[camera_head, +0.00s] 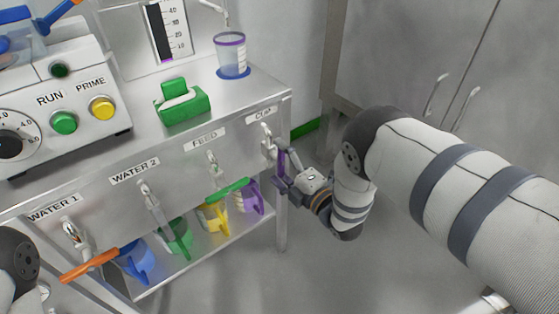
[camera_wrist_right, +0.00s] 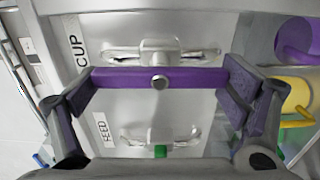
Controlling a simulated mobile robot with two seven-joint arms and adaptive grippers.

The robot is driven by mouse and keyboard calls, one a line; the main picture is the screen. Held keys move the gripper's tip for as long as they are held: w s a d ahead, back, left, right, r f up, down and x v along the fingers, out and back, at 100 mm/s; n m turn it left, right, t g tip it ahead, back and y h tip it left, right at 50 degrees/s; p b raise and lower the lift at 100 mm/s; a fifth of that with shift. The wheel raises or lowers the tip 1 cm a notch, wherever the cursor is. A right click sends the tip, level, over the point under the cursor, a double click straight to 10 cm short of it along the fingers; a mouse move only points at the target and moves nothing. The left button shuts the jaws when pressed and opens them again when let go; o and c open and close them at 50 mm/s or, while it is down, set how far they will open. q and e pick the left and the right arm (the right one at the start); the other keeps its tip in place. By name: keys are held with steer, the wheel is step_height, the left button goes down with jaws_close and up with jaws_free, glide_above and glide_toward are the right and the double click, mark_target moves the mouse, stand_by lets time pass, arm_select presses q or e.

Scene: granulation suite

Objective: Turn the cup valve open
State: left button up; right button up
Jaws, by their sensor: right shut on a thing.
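The cup valve's purple handle (camera_head: 281,163) is on the front of the metal bench, below the CUP label (camera_head: 261,113). In the head view the handle looks roughly upright. My right gripper (camera_head: 284,174) is shut on it at the bench's right corner. In the right wrist view the purple handle (camera_wrist_right: 130,78) spans between the two fingers of my right gripper (camera_wrist_right: 160,88), with a round bolt at its middle. The metal valve body (camera_wrist_right: 160,48) shows behind it. My left gripper is out of view.
The FEED valve with a green lever (camera_head: 231,188) is left of the cup valve. An orange lever (camera_head: 88,265) is near the WATER 1 label. Coloured jugs, one purple (camera_head: 250,200), stand on the shelf below. A clear cup (camera_head: 230,57) stands on the bench top.

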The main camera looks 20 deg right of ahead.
stand_by(0.6)
steer(key=o, duration=0.9)
steer(key=v, duration=1.2)
